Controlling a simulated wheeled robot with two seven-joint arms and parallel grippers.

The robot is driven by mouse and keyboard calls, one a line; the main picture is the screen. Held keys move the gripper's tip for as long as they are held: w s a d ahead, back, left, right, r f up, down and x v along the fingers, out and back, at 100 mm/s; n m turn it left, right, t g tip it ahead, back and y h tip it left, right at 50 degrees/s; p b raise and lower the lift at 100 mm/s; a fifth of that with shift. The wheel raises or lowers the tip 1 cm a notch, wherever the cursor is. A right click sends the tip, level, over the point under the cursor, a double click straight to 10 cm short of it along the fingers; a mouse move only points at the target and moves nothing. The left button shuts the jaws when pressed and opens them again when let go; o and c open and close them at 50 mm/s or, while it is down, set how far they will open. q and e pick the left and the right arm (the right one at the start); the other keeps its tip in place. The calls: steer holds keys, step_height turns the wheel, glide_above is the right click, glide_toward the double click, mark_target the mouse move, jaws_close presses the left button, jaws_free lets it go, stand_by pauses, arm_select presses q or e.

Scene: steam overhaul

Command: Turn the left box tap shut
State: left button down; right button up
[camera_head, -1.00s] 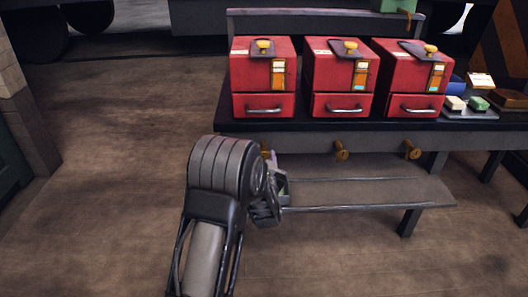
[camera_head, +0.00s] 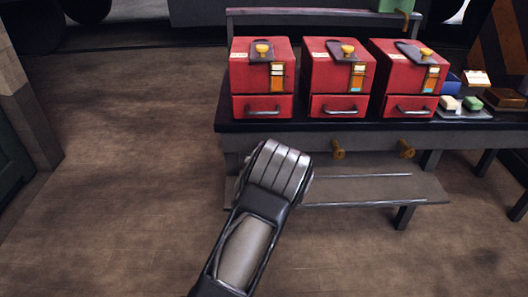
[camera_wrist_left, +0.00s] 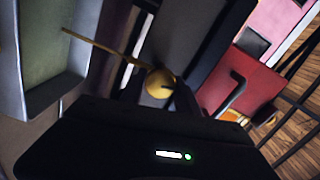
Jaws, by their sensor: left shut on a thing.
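Three red boxes stand in a row on the bench: the left box (camera_head: 262,75), the middle box (camera_head: 337,78) and the right box (camera_head: 405,80). Brass taps sit below the middle box (camera_head: 338,149) and the right box (camera_head: 406,149). The left box's tap is hidden behind my left wrist in the head view. In the left wrist view, a round brass tap (camera_wrist_left: 160,82) with a long thin brass rod shows at my left gripper (camera_wrist_left: 177,95), which is shut on it. The fingertips are mostly dark and hard to make out. My right gripper is out of view.
A low shelf (camera_head: 375,189) runs beneath the taps. A blue item (camera_head: 452,84), small blocks (camera_head: 472,103) and a brown box (camera_head: 504,98) are at the bench's right end. A grey-green tray (camera_wrist_left: 48,60) shows in the wrist view. The floor at left is clear.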

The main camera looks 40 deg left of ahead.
arm_select(q)
steer(key=shift+m+p, duration=0.35)
steer(key=shift+m, duration=0.95)
steer(key=shift+f, duration=0.1)
steer(key=c, duration=0.9)
jaws_free()
steer(key=p+v, duration=0.1)
steer(key=v, duration=0.6)
steer(key=shift+s+d+p, duration=0.3)
steer(key=shift+p, duration=0.05)
